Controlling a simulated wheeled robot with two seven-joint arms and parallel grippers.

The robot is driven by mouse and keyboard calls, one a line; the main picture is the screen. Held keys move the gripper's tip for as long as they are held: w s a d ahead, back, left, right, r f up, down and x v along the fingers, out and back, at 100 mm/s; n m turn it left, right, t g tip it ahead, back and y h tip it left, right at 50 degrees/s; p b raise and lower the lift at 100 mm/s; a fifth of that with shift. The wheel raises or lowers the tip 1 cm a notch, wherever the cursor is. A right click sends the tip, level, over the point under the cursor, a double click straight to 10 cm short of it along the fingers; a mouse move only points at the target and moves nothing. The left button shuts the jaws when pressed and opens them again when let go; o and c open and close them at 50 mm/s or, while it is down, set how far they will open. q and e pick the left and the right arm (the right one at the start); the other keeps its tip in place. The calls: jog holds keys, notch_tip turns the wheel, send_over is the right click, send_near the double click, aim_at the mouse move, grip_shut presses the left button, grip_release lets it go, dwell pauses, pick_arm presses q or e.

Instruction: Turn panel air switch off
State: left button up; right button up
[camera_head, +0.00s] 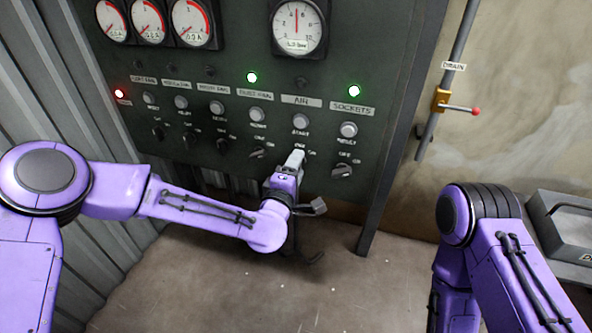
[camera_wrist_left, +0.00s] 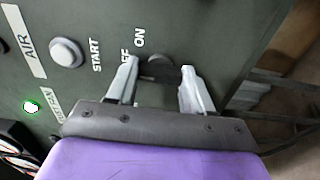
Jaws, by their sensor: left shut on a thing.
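The dark green control panel (camera_head: 225,100) faces me. The AIR column has the AIR label (camera_head: 301,101), a round grey START button (camera_head: 301,121) and an OFF/ON rotary switch below it. My left gripper (camera_head: 293,160) is at this switch and mostly hides it in the head view. In the left wrist view, the dark air switch (camera_wrist_left: 158,68) sits between the two fingers of my left gripper (camera_wrist_left: 160,80), which is shut on it. The START button (camera_wrist_left: 66,52) shows to its left there. My right gripper is out of view.
The SOCKETS switch (camera_head: 342,171) is close on the right and the DUST FAN switch (camera_head: 257,153) close on the left. Green lamps glow above DUST FAN (camera_head: 252,77) and SOCKETS (camera_head: 354,91). A drain pipe with a red-tipped lever (camera_head: 476,111) is on the right wall.

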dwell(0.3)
pick_arm(q)
jog(key=o, duration=1)
jog(key=shift+o, duration=0.2)
jog(key=b+v, duration=0.1)
jog(key=v, duration=0.9)
jog(key=shift+s, duration=0.3)
jog(key=shift+a, duration=0.1)
